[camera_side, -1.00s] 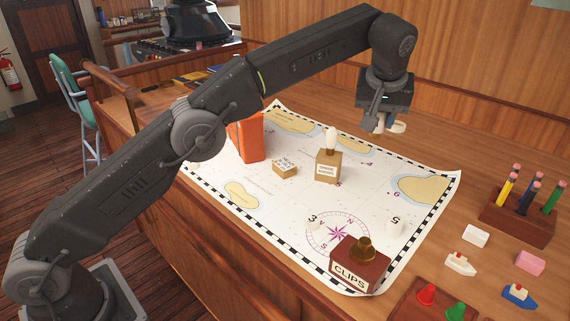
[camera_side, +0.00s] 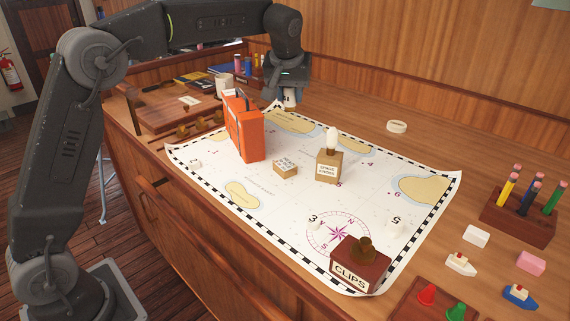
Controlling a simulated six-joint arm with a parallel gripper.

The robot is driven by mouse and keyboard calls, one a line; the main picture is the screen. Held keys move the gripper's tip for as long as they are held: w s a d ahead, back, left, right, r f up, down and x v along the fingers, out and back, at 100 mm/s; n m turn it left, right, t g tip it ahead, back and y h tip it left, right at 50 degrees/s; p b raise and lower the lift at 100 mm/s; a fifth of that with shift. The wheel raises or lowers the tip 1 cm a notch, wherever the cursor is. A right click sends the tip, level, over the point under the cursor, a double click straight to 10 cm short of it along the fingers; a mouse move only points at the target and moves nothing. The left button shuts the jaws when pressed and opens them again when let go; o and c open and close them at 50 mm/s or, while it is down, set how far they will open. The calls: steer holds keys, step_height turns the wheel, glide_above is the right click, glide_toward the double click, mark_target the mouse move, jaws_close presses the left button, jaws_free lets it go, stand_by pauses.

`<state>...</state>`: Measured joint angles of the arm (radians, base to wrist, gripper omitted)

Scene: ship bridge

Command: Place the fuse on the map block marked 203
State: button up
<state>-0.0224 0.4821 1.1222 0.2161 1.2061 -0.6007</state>
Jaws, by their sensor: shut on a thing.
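My gripper (camera_side: 290,92) is at the back edge of the map, fingers pointing down. It is shut on a small whitish piece (camera_side: 290,102), which looks like the fuse; the fingers hide part of it. A low wooden block (camera_side: 285,170) with a small printed label lies mid-map. A taller wooden block (camera_side: 328,170), also labelled, stands right of it with a white-topped peg on it. I cannot read 203 on either. Small white numbered pieces sit on the map: 3 (camera_side: 314,221), 5 (camera_side: 396,228) and one at the left (camera_side: 195,164).
A CLIPS box (camera_side: 360,264) is at the map's front corner. A pencil holder (camera_side: 517,218), small boats and erasers lie right. A pale ring (camera_side: 397,127) lies behind the map.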

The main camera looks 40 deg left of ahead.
steer(key=shift+s+a+f, duration=0.25)
steer(key=shift+s+a, duration=0.2)
steer(key=shift+a, duration=0.2)
glide_above(286, 160)
steer(key=s+d, duration=0.1)
steer(key=s, duration=0.1)
step_height(286, 160, down, 9)
steer(key=shift+w+f, duration=0.15)
steer(key=shift+f, duration=1.3)
steer(key=shift+w+f, duration=0.1)
steer(key=shift+f, duration=1.3)
steer(key=shift+f, duration=0.2)
steer(key=o, duration=0.9)
